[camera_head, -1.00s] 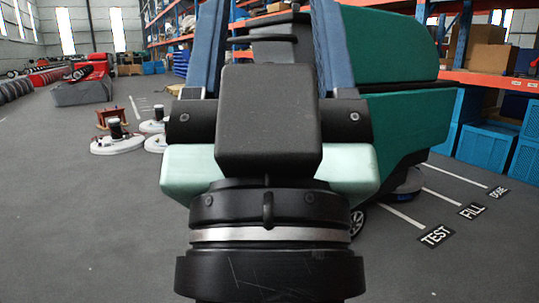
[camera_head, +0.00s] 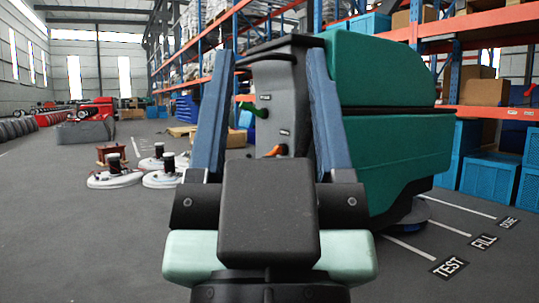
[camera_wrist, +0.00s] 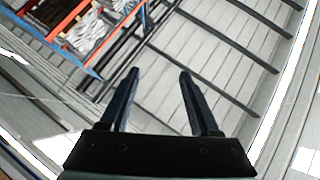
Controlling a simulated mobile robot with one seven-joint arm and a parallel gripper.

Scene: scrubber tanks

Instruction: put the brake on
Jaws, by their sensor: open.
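A green scrubber machine (camera_head: 395,140) stands ahead, right of centre. Its dark control panel (camera_head: 285,85) shows between my gripper's fingers. On the panel are a green lever (camera_head: 258,111), upper left, and an orange lever (camera_head: 275,151) lower down, each by a small label too small to read. I cannot tell which one is the brake. My gripper (camera_head: 268,58) is open and empty, its two blue-grey fingers pointing upward in the head view, with no visible contact with the panel. The wrist view shows the open fingers (camera_wrist: 158,75) against the ceiling and a rack; no lever shows there.
Round floor machines (camera_head: 115,174) stand on the floor to the left. An orange and blue shelf rack (camera_head: 487,87) with blue crates (camera_head: 485,165) is at the right. Floor markings TEST, FILL and DOSE lie right of the scrubber.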

